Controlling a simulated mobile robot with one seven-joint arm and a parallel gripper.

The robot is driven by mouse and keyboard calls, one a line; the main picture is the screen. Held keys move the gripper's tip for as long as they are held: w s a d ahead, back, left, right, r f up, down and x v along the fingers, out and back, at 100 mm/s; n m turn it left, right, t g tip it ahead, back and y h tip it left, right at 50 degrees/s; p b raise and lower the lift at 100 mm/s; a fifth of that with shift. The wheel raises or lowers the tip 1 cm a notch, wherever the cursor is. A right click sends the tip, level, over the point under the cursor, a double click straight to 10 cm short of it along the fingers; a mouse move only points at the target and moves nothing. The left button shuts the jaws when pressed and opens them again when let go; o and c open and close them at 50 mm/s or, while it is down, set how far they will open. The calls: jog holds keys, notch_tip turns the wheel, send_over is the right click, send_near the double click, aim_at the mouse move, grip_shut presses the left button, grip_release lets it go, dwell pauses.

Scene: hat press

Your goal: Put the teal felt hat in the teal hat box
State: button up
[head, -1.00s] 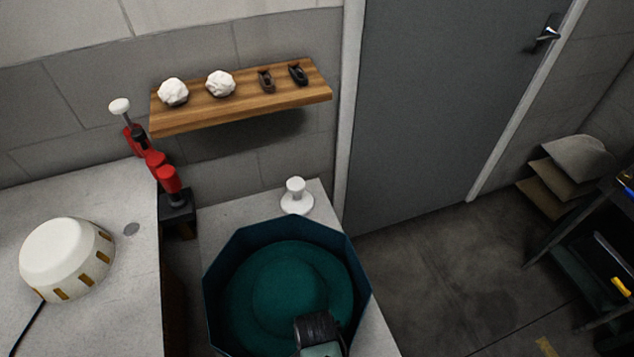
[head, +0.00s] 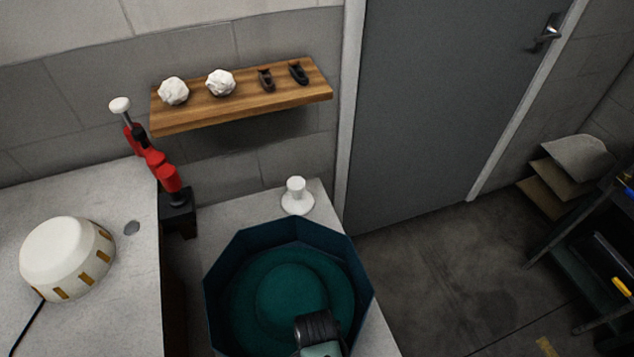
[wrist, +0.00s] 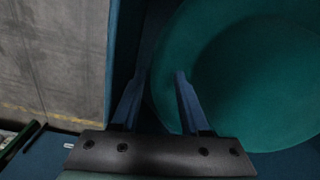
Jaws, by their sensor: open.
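The teal felt hat (head: 288,285) lies flat inside the teal hat box (head: 223,262), brim down and crown up, in the head view. The octagonal box is open at the top, and its walls surround the brim. My gripper, seen from behind in the head view, is over the near right part of the box. In the wrist view my gripper (wrist: 157,80) is open. One finger is near the box wall, and the other overlaps the edge of the hat brim (wrist: 166,95). The hat's crown (wrist: 265,80) is to the right of the fingers.
A white pedestal (head: 297,196) stands behind the box on the same counter. A white dome with gold slots (head: 66,258) sits on the left counter, near a red clamp-like tool (head: 157,165). A wooden shelf (head: 240,104) is on the wall.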

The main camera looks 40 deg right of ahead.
notch_tip(320, 180, up, 13)
jog(key=p, duration=0.2)
jog(key=shift+a, duration=0.15)
jog(key=w+r+n+t+h, duration=0.2)
jog(key=w+r+n+t, duration=0.5)
jog(key=w+r, duration=1)
jog(key=w+a+r+n+t, duration=0.1)
jog(key=w+r+t, duration=0.25)
jog(key=r, duration=0.55)
jog(key=w+a+r+n+t, duration=0.2)
jog(key=w+r+t, duration=0.15)
jog(key=r, duration=0.55)
jog(key=s+a+r+n+t, duration=0.1)
jog(key=a+r+n+t, duration=0.15)
jog(key=r, duration=0.65)
jog(key=s+a+r+n+t, duration=0.2)
jog(key=r+t, duration=0.2)
jog(key=r, duration=0.5)
jog(key=s+a+r+n+t+y, duration=0.1)
jog(key=s+a+r+n+t, duration=0.1)
jog(key=s+r, duration=0.3)
jog(key=s+a+r+n+t+y, duration=0.1)
jog(key=s+r+t, duration=0.4)
jog(key=r, duration=0.8)
jog(key=shift+s+a+r+n+p, duration=0.15)
jog(key=shift+s+a+n+p, duration=0.2)
jog(key=shift+s+a+n, duration=0.5)
